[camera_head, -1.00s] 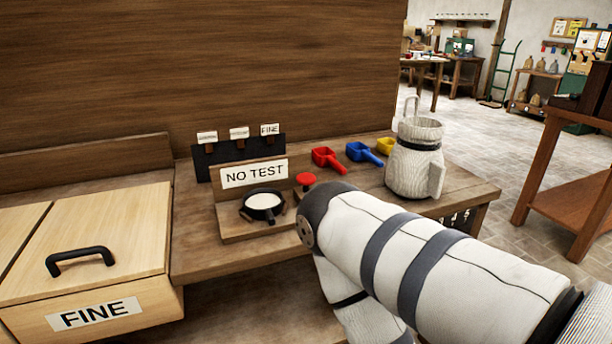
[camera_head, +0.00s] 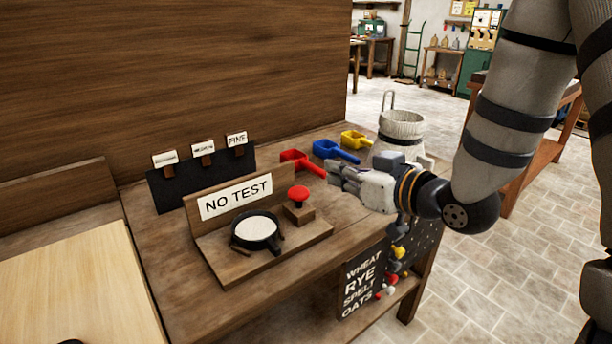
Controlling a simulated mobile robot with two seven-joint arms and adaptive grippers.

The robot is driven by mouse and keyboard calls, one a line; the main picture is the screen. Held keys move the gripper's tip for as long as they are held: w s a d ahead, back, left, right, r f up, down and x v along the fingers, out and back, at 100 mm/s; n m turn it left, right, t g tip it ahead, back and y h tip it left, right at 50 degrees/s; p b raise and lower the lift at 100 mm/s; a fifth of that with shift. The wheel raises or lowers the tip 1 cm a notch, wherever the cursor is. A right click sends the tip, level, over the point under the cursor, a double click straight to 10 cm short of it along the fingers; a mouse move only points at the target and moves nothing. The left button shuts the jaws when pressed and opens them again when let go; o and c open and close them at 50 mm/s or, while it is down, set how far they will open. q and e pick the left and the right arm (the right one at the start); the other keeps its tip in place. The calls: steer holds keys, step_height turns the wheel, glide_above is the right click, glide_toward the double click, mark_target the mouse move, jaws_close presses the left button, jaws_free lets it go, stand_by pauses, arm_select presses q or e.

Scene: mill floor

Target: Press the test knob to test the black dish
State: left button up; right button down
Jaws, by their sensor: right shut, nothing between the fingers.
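The black dish (camera_head: 256,246) sits on the wooden test stand (camera_head: 212,262), in front of a sign reading "NO TEST" (camera_head: 236,196). It holds something white with a flat top. The red test knob (camera_head: 298,194) stands on a small wooden block at the right end of the stand. My right gripper (camera_head: 334,176) is shut and empty. It reaches in from the right, to the right of the knob and a little apart from it in the picture, with its fingers pointing left. My left gripper is not in view.
Red (camera_head: 297,160), blue (camera_head: 335,151) and yellow (camera_head: 355,139) scoops lie behind the gripper. A pale jug (camera_head: 399,132) stands at the table's right end, partly hidden by my gripper. A rack with small labels (camera_head: 203,180) is behind the stand.

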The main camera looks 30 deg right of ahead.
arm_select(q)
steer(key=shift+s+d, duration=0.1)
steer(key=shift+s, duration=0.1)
arm_select(e)
steer(key=shift+s+d, duration=0.1)
glide_above(306, 195)
step_height(306, 195, down, 3)
step_height(306, 195, down, 2)
steer(key=shift+f+b, duration=0.25)
steer(key=shift+b, duration=0.35)
steer(key=shift+f, duration=0.45)
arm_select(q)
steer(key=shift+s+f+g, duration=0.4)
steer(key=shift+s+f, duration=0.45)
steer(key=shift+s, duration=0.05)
